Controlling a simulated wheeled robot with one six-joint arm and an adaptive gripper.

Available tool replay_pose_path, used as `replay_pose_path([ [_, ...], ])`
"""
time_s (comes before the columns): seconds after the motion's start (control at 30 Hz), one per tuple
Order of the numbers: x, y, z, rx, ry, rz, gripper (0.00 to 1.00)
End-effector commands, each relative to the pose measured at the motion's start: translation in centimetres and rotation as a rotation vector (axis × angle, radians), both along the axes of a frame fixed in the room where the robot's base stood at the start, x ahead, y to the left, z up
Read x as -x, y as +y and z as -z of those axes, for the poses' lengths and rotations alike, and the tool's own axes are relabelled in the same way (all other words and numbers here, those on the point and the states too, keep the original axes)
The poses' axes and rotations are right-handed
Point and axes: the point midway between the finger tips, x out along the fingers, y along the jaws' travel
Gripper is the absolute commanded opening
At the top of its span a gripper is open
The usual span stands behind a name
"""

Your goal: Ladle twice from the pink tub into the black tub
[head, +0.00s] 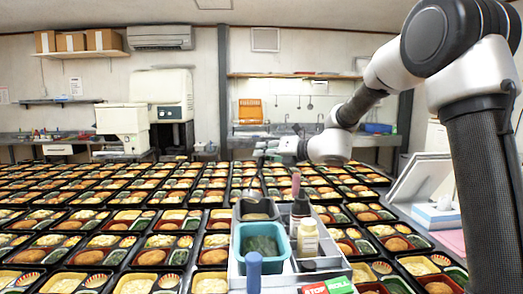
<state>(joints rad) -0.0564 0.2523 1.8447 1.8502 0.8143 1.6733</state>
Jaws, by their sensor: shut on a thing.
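My gripper (287,147) is at the end of my arm, above and beyond the caddy. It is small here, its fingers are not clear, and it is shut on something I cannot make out. A dark tub (257,217) with pale brownish contents sits at the back of the caddy, perhaps the black tub. A teal tub (240,262) with dark green contents stands in front of it. I see no tub that is clearly pink.
White panels (420,180) stand at right.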

Motion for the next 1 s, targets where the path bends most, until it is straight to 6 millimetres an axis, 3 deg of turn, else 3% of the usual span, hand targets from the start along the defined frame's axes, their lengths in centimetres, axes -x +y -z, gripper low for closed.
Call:
replay_pose_path([
  [0.57,-3.5,-2.0,4.1,-0.171,0.298,0.000,0.00],
  [1.0,-5.0,-2.9,6.8,-0.270,0.471,0.000,0.00],
])
